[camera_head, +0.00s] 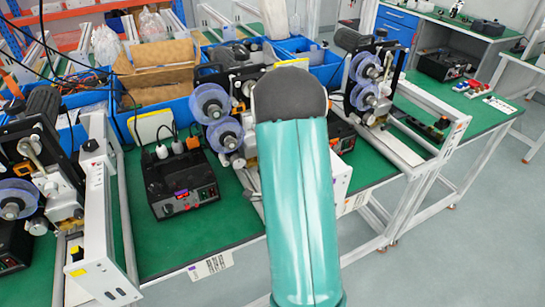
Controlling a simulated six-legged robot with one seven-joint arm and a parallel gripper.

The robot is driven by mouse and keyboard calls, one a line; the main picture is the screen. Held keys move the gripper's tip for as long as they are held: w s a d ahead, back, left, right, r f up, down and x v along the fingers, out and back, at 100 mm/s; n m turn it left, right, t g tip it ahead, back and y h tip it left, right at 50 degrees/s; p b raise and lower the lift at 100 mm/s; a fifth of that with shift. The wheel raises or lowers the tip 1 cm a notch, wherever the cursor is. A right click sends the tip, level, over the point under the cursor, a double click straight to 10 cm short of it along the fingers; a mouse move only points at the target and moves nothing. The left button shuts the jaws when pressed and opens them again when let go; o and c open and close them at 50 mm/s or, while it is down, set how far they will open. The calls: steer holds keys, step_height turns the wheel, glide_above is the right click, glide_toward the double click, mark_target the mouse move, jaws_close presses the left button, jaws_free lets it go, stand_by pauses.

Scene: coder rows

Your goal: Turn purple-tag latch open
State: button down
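My gripper does not show. The arm hides part of the bench and the machine behind it.
Coder machines with clear reels stand at left (17,199), centre (224,133) and right (369,81). Blue bins (182,109) with cardboard stand behind. White metal frames (103,225) edge the conveyors. Cables hang at upper left. The grey floor (450,250) at lower right is clear.

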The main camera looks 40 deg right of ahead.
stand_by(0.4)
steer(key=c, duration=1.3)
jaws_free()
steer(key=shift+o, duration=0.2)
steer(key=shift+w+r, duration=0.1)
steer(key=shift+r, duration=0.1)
